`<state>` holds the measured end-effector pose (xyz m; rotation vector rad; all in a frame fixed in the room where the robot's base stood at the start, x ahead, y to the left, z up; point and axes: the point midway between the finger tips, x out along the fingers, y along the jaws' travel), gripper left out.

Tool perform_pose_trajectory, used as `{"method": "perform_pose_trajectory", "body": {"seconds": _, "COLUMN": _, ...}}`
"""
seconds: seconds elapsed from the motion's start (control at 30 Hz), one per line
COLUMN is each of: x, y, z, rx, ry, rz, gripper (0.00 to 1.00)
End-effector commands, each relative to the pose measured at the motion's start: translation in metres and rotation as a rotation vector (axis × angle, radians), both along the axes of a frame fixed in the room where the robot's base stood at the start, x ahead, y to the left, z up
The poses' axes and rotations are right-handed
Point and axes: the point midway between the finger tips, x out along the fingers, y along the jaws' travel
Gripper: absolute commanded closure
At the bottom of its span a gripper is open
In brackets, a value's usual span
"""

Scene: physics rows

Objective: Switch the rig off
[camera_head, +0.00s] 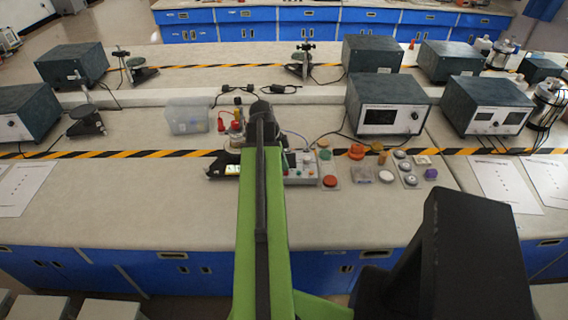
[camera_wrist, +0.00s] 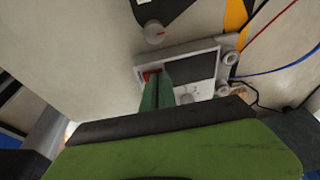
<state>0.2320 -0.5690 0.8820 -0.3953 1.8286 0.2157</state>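A grey control box (camera_wrist: 207,60) with a dark panel lies below my gripper in the wrist view. A red switch (camera_wrist: 148,75) sits at its left end, and a pale knob (camera_wrist: 187,98) sits on the panel. My gripper (camera_wrist: 158,78) shows as two narrow green fingers side by side, shut, with tips over the box beside the red switch. I cannot tell whether they touch it. The fingers hide part of the box. In the head view the control box (camera_head: 301,178) shows right of my green arm, which hides its left part and the gripper.
A red button (camera_head: 330,181) and several small parts lie right of the box. A clear plastic bin (camera_head: 188,116) stands to the left. A power supply (camera_head: 388,107) stands behind. Red and blue wires (camera_wrist: 272,68) run near the box. The front bench top is mostly clear.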

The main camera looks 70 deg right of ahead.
Motion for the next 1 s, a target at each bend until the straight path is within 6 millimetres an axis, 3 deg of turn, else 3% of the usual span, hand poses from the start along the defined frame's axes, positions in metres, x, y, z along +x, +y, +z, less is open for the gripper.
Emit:
{"method": "perform_pose_trajectory", "body": {"seconds": 0.13, "x": 0.000, "y": 0.001, "z": -0.009, "rx": 0.006, "ry": -0.010, "rz": -0.005, "gripper": 1.00}}
{"method": "perform_pose_trajectory", "body": {"seconds": 0.6, "x": -0.007, "y": 0.018, "z": -0.006, "rx": 0.012, "ry": -0.007, "rz": -0.006, "gripper": 1.00}}
{"method": "perform_pose_trajectory", "body": {"seconds": 1.0, "x": -0.008, "y": 0.020, "z": -0.002, "rx": 0.010, "ry": -0.007, "rz": -0.004, "gripper": 1.00}}
